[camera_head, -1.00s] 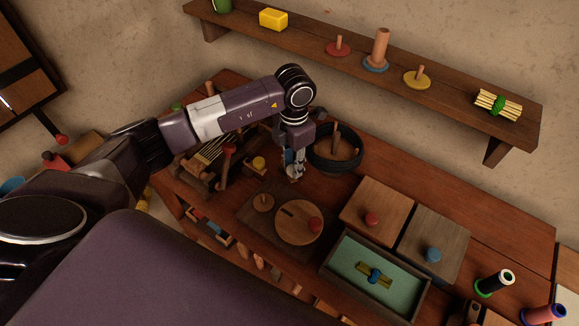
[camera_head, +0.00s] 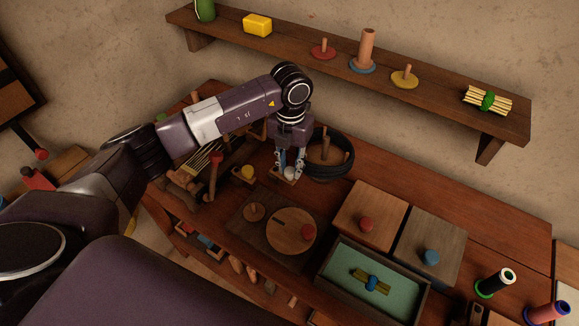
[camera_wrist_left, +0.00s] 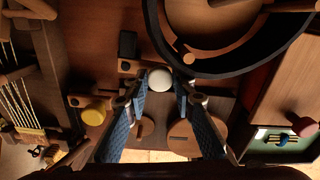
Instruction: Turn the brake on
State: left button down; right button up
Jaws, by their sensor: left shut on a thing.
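My left gripper (camera_head: 288,168) points down at the bench, with its fingers on both sides of a small white ball knob (camera_head: 290,172). In the left wrist view the white knob (camera_wrist_left: 160,79) sits between the fingertips (camera_wrist_left: 161,88), and the gripper is shut on it. The knob is at a small wooden mount, partly hidden by the fingers. A yellow knob (camera_head: 247,172) on a similar wooden mount stands just to the left, free of the gripper; it also shows in the left wrist view (camera_wrist_left: 93,114). No label shows which part is the brake. My right gripper is not in view.
A dark round tub (camera_head: 345,165) stands close behind and right of the gripper. A wooden disc with a red knob (camera_head: 290,232) lies in front. A strung wooden frame and red-tipped lever (camera_head: 215,160) are left. Lidded boxes (camera_head: 370,215) and a green-lined tray (camera_head: 345,285) are right.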

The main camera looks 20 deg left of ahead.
aim_at(290, 169)
pick_arm(q)
jog(key=shift+w+r, duration=0.1)
jog(key=c, duration=1.6)
grip_release()
notch_tip(290, 169, up, 12)
jog(key=shift+f, duration=0.1)
